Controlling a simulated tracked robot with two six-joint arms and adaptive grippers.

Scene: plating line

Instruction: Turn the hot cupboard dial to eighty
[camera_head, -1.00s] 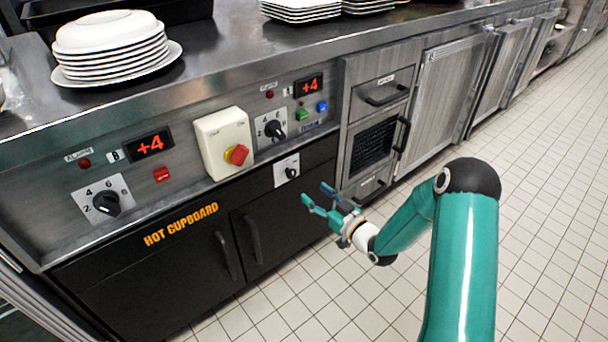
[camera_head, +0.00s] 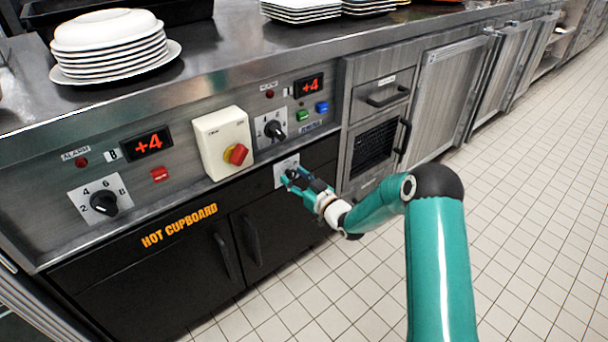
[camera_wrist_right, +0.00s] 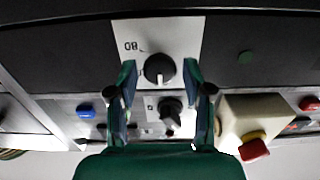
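The hot cupboard dial is a small black knob on a white plate (camera_head: 285,165) at the top of the black cupboard front. In the head view my right gripper (camera_head: 296,179) covers most of the knob. In the right wrist view the black dial (camera_wrist_right: 159,69) lies between the fingertips of my open right gripper (camera_wrist_right: 159,75), with a gap on each side. That view looks upside down, and a printed number shows beside the knob. I cannot read the dial's setting for certain. My left gripper is not in view.
Above is a control panel with a red and yellow switch (camera_head: 237,154), a numbered black knob (camera_head: 103,202) and another knob (camera_head: 275,130). Black door handles (camera_head: 252,239) lie below. Stacked plates (camera_head: 115,48) stand on the counter. The tiled floor (camera_head: 530,220) is clear.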

